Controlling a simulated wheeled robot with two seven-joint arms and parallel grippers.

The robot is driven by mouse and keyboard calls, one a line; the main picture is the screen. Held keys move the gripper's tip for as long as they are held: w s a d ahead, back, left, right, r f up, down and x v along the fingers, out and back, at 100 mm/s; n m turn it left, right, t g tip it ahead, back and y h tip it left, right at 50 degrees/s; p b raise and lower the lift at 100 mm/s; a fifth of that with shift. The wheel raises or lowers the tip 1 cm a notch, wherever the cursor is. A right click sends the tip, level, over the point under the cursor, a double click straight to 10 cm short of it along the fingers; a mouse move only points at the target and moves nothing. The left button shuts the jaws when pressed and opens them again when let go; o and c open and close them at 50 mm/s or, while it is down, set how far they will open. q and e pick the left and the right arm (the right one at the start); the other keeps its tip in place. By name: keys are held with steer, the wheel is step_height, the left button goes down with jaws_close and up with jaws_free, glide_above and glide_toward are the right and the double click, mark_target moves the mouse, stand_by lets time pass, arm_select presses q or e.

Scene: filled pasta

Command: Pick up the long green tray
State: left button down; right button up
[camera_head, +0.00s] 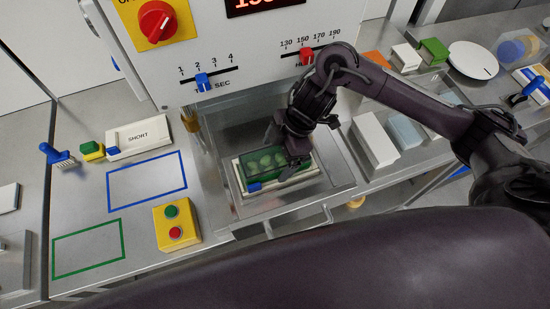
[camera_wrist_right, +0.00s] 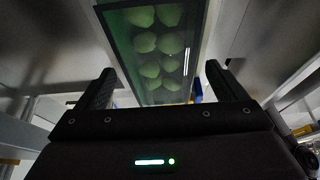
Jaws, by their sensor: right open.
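The long green tray (camera_head: 262,161) holds several round pale-green pieces. It lies in a cream holder (camera_head: 241,197) in the open drawer of the white machine, with a blue part at its front left corner. My right gripper (camera_head: 293,165) is over the right part of the tray and hides some of it. In the right wrist view the tray (camera_wrist_right: 152,48) extends ahead between the two spread fingers of my gripper (camera_wrist_right: 162,82). The fingers are open, and I cannot tell whether either touches the tray. My left gripper is not in view.
The machine front has a red knob (camera_head: 156,21) and blue and red sliders. A yellow button box (camera_head: 177,223) stands left of the drawer. Blue and green outlined areas on the left counter are empty. White blocks (camera_head: 374,141) stand right of the drawer. The drawer walls surround the tray.

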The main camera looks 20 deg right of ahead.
steer(key=c, duration=1.3)
steer(key=shift+r, duration=0.1)
